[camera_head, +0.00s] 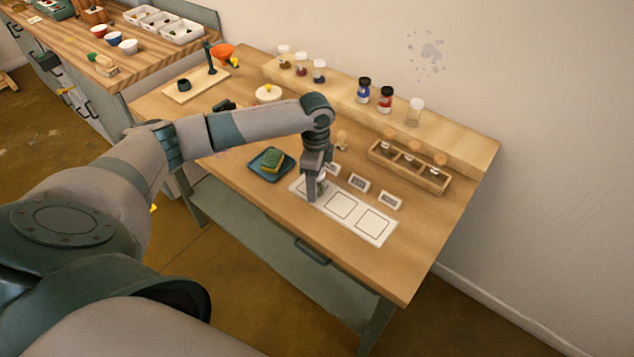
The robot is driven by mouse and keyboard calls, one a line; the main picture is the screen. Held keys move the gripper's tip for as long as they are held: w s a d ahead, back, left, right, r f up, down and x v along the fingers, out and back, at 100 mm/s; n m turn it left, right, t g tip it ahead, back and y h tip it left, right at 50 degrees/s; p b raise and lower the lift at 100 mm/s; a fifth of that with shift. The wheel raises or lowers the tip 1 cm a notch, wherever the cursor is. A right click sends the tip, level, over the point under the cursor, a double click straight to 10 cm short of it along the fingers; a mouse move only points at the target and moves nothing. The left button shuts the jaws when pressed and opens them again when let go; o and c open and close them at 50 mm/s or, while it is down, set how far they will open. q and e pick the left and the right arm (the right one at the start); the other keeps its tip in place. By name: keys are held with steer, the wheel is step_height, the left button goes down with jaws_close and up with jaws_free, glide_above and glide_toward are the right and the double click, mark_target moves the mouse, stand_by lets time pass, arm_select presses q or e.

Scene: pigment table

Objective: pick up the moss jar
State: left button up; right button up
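I cannot tell which jar is the moss jar; no jar shows a clear moss-green filling at this size. My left gripper (315,190) points down over the left end of a white mat (372,224) with outlined squares. A small pale object (323,184) shows just beside its fingers, partly hidden; I cannot tell whether it is held. The finger gap is not clear. A wooden rack (408,169) holds several small cork-topped jars, right of the gripper. My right gripper is out of view.
Small white label blocks (359,183) stand behind the mat. A dark blue tray (262,168) with a green and yellow sponge (272,158) lies left of the gripper. A stand on a board (195,90) is farther back. The table's front right (420,240) is clear.

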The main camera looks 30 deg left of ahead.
arm_select(q)
steer(key=c, duration=1.2)
steer(key=shift+o, duration=0.2)
steer(key=shift+r+b, duration=0.3)
steer(key=shift+r, duration=0.2)
steer(key=r+b, duration=0.1)
steer(key=r, duration=0.2)
steer(key=shift+d+r+b, duration=0.1)
steer(key=shift+d+b, duration=0.25)
steer(key=s+d+r+b, duration=0.1)
steer(key=s+d+r, duration=0.1)
steer(key=d, duration=0.3)
steer(key=s+d+r+b, duration=0.1)
steer(key=s+d+r, duration=0.1)
steer(key=d+r, duration=0.3)
steer(key=shift+s+b, duration=0.3)
steer(key=shift+b, duration=0.1)
steer(key=shift+f, duration=0.1)
